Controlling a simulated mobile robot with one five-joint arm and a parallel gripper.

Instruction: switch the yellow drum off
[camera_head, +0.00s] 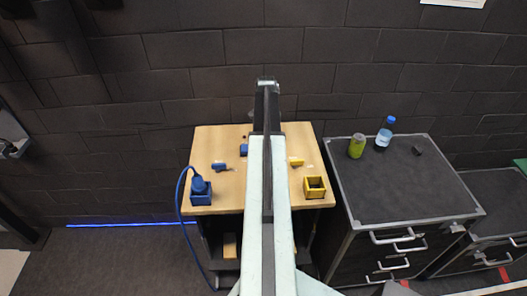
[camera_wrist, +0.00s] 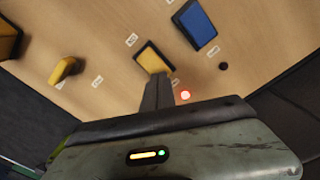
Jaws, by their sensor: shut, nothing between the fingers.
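In the wrist view my shut, empty gripper (camera_wrist: 158,82) points at the lower edge of a yellow, dark-edged block (camera_wrist: 152,57) on the wooden table. Its tips overlap that edge; I cannot tell whether they touch. A red lamp or button (camera_wrist: 185,95) glows just right of the fingers. A yellow knob-like piece (camera_wrist: 65,69) lies to the left; it shows in the head view (camera_head: 296,162) right of my arm. A yellow open box (camera_head: 314,188) stands at the table's front right. I cannot tell which yellow thing is the drum. My arm hides the gripper in the head view.
A blue block (camera_wrist: 196,23) and dark round button (camera_wrist: 223,66) are to the right in the wrist view. A blue box (camera_head: 200,197) with a corded blue piece stands front left. A green can (camera_head: 356,146) and bottle (camera_head: 384,134) stand on the dark cabinet (camera_head: 400,195).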

